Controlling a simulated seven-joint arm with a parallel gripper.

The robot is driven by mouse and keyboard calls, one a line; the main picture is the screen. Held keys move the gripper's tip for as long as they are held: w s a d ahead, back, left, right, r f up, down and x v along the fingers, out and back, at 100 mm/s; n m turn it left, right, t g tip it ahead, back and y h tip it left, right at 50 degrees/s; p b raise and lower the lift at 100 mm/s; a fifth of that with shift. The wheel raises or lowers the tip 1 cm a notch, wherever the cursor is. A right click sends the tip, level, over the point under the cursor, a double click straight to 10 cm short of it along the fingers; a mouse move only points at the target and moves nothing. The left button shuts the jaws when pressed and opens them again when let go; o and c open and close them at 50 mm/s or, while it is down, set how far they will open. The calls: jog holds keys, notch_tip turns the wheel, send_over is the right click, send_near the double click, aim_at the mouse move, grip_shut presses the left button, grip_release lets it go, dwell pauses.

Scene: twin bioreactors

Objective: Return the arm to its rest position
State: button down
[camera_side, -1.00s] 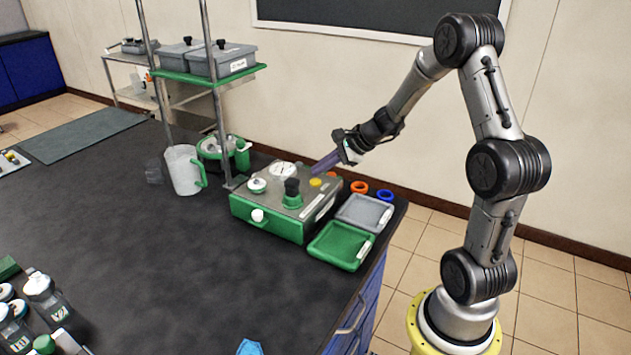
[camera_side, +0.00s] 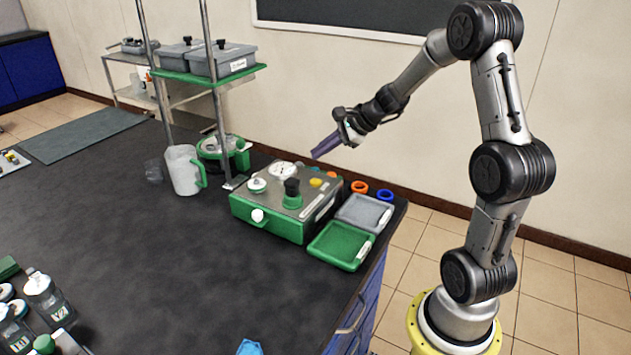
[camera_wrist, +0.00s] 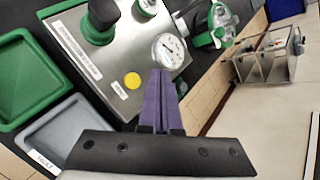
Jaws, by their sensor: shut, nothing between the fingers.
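My gripper (camera_side: 325,147) has purple fingers that are shut together with nothing between them. In the side view it hangs in the air above the back right part of the green and steel control box (camera_side: 268,209). In the wrist view the closed fingers (camera_wrist: 160,77) point toward the round gauge (camera_wrist: 168,51) on the box top. The fingers look clear of the box.
A green tray (camera_side: 341,243) and a grey tray (camera_side: 364,212) lie right of the box. Orange (camera_side: 359,187) and blue (camera_side: 385,195) rings lie behind them. Air above the trays is free.

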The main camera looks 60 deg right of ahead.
jog(key=shift+a, duration=0.1)
jog(key=a+r+n+y, duration=0.2)
jog(key=a+r+n, duration=0.3)
jog(key=a+r, duration=0.55)
jog(key=s+a+r+n, duration=0.2)
jog(key=s+a+n, duration=0.4)
jog(key=a, duration=0.5)
jog(key=s+a+n+g, duration=0.2)
jog(key=s+a+n, duration=0.3)
jog(key=s, duration=0.4)
jog(key=s+d+f+n+g+h, duration=0.1)
jog(key=s+d+f+n+h, duration=0.2)
jog(key=s+d+f+n, duration=0.2)
jog(key=s+n, duration=0.3)
jog(key=s, duration=0.1)
jog(key=shift+s+d+f+n+h, duration=0.2)
jog(key=shift+d+f+n+h, duration=0.1)
jog(key=shift+d+h, duration=0.1)
